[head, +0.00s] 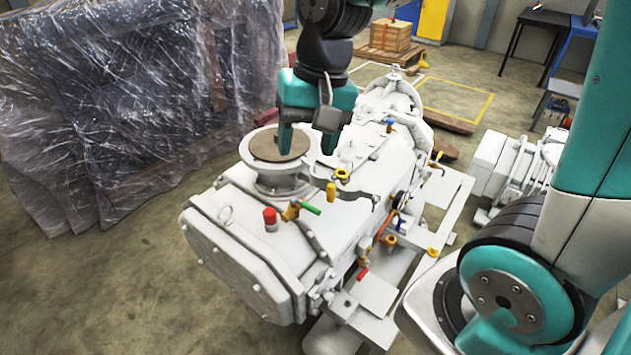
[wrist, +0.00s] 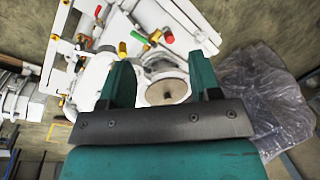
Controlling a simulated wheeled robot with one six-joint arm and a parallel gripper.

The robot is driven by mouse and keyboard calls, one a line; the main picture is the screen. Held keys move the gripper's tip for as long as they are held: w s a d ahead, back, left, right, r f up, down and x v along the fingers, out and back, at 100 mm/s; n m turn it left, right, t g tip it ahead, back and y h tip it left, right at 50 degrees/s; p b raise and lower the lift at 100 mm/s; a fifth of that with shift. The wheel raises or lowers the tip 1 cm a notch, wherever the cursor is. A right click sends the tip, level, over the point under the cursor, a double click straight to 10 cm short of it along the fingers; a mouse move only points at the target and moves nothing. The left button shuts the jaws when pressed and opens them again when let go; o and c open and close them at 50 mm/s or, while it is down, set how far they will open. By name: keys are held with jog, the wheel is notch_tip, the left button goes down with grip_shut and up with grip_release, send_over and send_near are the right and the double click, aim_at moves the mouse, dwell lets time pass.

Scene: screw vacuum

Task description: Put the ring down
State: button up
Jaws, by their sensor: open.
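My gripper (head: 307,150) is open, its two teal fingers pointing down over the round white flange on top of the vacuum pump (head: 235,240). The flange has a white ring-shaped rim (head: 252,168) around a flat brown disc (head: 272,147). In the wrist view the brown disc (wrist: 167,92) shows between the fingers (wrist: 160,62), and nothing is gripped between them. I cannot tell whether the rim is a separate ring, or whether the fingertips touch it.
A red cap (head: 270,215), a green-handled valve (head: 308,208) and yellow fittings (head: 342,174) stand up close to the flange. A plastic-wrapped load (head: 110,110) is at left. A second white machine (head: 497,165) is at right. Wooden boxes (head: 390,36) stand behind.

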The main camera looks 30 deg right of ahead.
jog(key=s+a+r+n+y, duration=0.1)
jog(key=s+a+n+y, duration=0.1)
jog(key=s+a+n, duration=0.5)
jog(key=s+n, duration=0.3)
jog(key=s, duration=0.2)
jog(key=shift+s+a+r+n+g, duration=0.25)
jog(key=shift+s+n+g, duration=0.05)
jog(key=shift+n, duration=0.1)
jog(key=shift+f+b, duration=0.3)
